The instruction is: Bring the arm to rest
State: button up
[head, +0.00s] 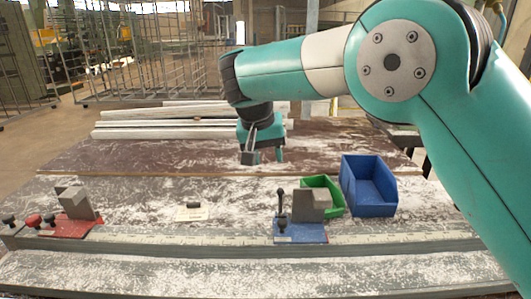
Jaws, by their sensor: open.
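My arm reaches in from the right of the head view and bends down over the bench (140,215). My gripper (263,157) hangs above the far part of the bench, pointing down. Its two fingers stand apart and nothing shows between them. A blue-based clamp (301,228) with a grey block and a dark lever stands at the front rail, nearer than the gripper. A red-based clamp (72,222) with a grey block and dark and red knobs sits on the left.
A blue bin (368,208) and a smaller green bin (335,210) stand right of the blue-based clamp. White profiles (150,128) lie at the back. Wire cages (140,60) stand behind. The bench's middle left is mostly clear.

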jog(key=s+d+r+n+y, duration=0.3)
jog(key=s+d+r+n, duration=0.15)
jog(key=s+d, duration=0.6)
jog(key=s+d+f+n+g+y, duration=0.1)
jog(key=s+f+n+g+y, duration=0.1)
jog(key=s, duration=2.1)
jog(key=shift+d+f+n+g+y, duration=0.15)
jog(key=shift+d+n+g+y, duration=0.35)
jog(key=shift+y, duration=0.3)
